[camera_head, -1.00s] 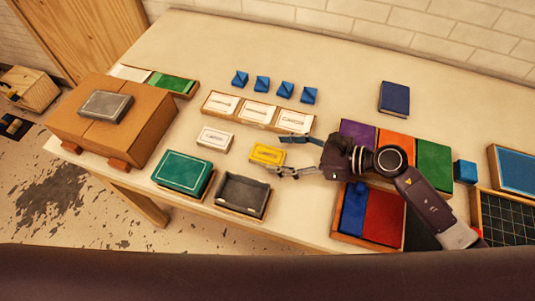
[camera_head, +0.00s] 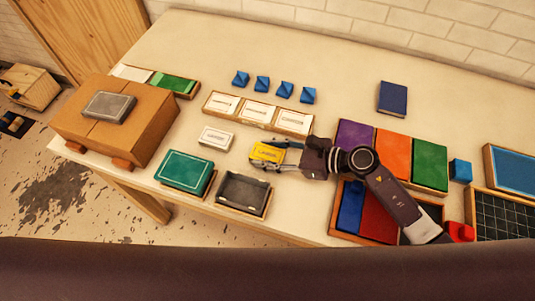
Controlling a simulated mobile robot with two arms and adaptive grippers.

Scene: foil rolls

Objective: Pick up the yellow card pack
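The yellow card pack (camera_head: 266,152) lies on the table near its middle, with its left part showing. My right gripper (camera_head: 270,155) reaches in from the right, with one finger along the pack's far side and the other along its near side. The pack lies between the fingers; whether they press on it cannot be made out. The pack's right end is partly hidden by the gripper. My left gripper is not in view.
A white card pack (camera_head: 215,138) lies left of the yellow one. A dark open tray (camera_head: 243,194) and a green box (camera_head: 184,171) are nearer the front edge. A wooden tray (camera_head: 257,124) with white packs lies behind. Coloured boxes, including an orange one (camera_head: 393,151), stand right.

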